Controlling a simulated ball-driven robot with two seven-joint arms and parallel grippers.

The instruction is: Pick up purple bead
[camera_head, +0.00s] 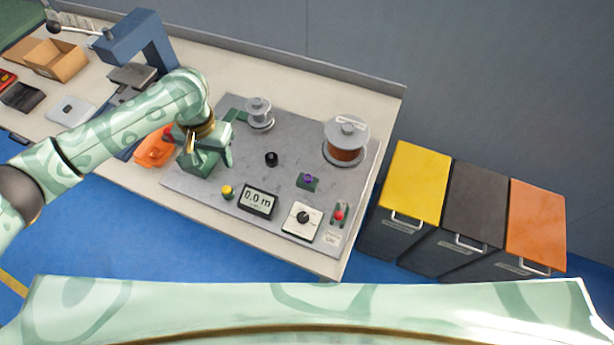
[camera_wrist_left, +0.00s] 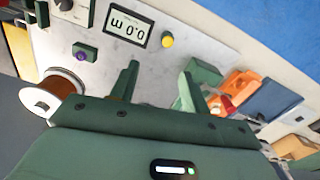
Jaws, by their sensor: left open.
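The purple bead (camera_head: 308,178) sits on a small dark green holder (camera_head: 306,187) on the grey plate of the winder. In the left wrist view the bead (camera_wrist_left: 80,56) shows small at the upper left on its holder (camera_wrist_left: 91,52), outside the jaws. My left gripper (camera_head: 213,164) is open with nothing between its fingers. It is over the left part of the plate, well to the left of the bead. In the left wrist view both fingers (camera_wrist_left: 160,72) stand apart over bare plate. My right gripper is not in view.
Around the bead on the plate (camera_head: 262,148) are a black knob (camera_head: 271,159), the display (camera_head: 258,201), a dial box (camera_head: 302,221), a red button (camera_head: 339,215), a yellow button (camera_head: 227,191) and a copper wire spool (camera_head: 345,142). An orange tray (camera_head: 152,152) lies left.

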